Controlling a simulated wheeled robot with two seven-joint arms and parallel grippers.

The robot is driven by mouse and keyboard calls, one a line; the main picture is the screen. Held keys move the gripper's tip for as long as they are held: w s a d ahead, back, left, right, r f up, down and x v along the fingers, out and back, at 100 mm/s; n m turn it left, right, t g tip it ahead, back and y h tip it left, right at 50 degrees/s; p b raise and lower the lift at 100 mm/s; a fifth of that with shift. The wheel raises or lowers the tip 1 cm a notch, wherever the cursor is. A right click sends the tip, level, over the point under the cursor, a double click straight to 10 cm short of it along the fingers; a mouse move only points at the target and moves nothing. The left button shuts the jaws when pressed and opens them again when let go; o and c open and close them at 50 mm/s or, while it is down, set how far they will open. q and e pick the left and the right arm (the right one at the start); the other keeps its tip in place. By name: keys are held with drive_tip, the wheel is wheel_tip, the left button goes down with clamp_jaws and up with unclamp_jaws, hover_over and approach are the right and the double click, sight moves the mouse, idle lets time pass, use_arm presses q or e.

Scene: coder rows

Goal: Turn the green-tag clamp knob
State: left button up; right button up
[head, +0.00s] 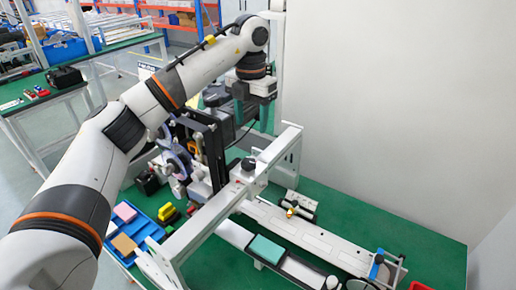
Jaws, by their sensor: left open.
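My left arm reaches in from the left, and my left gripper (240,113) hangs from its wrist over the coder assembly near the middle. The gripper is open. Its fingertips are hard to tell from the dark parts behind them. A black round knob (248,164) stands on the white frame below the gripper, apart from it as far as I can see. A small red spot shows beside this knob. I cannot make out a green tag, so I cannot tell whether this is the green-tag clamp knob. My right gripper is out of view.
A white gantry frame (205,215) crosses the green bench. A long conveyor (315,238) runs to the lower right, with a teal block (265,249) alongside. A blue tray (139,230) holds coloured blocks at left. A pale wall closes the right side.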

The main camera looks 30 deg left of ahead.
use_arm(q)
drive_tip(key=s+f, duration=0.2)
drive_tip(key=p, duration=0.3)
hover_over(249, 161)
drive_tip(key=f, duration=0.4)
drive_tip(key=shift+s+f, duration=0.1)
drive_tip(key=shift+s, duration=0.3)
drive_tip(key=f, duration=0.3)
drive_tip(key=shift+w+p, duration=0.35)
drive_tip(key=shift+w, duration=0.05)
drive_tip(key=shift+s+f, duration=0.15)
drive_tip(key=shift+f, duration=0.6)
drive_tip(key=shift+c, duration=0.5)
drive_tip(key=c, duration=0.9)
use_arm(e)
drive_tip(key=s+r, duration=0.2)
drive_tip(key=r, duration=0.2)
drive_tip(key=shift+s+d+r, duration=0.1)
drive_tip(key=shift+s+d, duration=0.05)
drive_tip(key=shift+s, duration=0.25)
